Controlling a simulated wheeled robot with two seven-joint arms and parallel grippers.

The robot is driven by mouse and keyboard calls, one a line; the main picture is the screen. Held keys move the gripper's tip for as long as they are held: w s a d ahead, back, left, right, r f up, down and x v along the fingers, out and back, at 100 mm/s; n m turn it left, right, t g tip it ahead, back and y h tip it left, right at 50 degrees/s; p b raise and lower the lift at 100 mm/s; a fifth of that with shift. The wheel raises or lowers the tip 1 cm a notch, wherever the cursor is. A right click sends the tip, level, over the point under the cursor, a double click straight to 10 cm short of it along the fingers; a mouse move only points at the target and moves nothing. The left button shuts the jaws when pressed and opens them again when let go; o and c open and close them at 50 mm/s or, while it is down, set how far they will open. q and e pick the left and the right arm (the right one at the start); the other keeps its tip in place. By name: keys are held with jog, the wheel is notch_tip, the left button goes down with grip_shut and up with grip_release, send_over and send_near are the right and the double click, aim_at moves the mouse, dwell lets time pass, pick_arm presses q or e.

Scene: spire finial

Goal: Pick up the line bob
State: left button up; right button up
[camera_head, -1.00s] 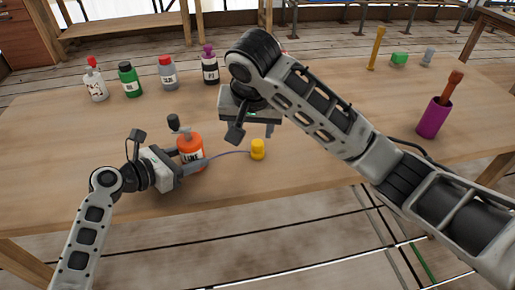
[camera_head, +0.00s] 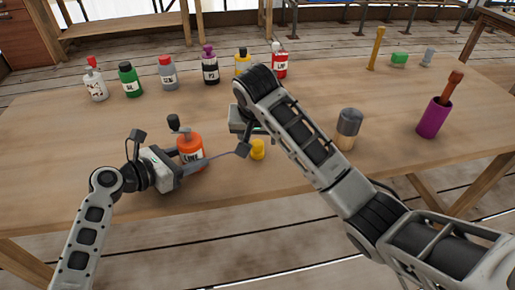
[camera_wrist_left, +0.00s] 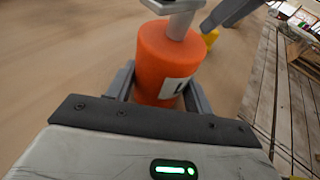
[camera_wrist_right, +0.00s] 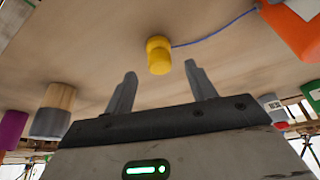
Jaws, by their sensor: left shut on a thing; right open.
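The line bob is a small yellow cylinder (camera_head: 257,150) standing on the table, joined by a thin purple-blue line to an orange bottle labelled LINE (camera_head: 190,148). My left gripper (camera_wrist_left: 160,88) is shut on the orange bottle, a finger on each side of it. My right gripper (camera_head: 253,141) is open just above and beside the bob. In the right wrist view the bob (camera_wrist_right: 158,55) lies beyond the gap between the open fingertips (camera_wrist_right: 158,76), apart from both. The orange bottle also shows at that view's upper right (camera_wrist_right: 292,28).
Several labelled bottles stand in a row at the back, among them a green one (camera_head: 130,80) and a grey one (camera_head: 168,74). A grey-topped wooden cylinder (camera_head: 347,128) and a purple cup (camera_head: 433,118) stand to the right. The table front (camera_head: 225,190) is clear.

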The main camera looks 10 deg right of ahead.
aim_at(258, 142)
jog(key=shift+x, duration=1.95)
jog(key=c, duration=1)
jog(key=shift+c, duration=0.2)
notch_tip(258, 142, up, 10)
jog(key=shift+a+r, duration=0.1)
jog(key=shift+f, duration=4.55)
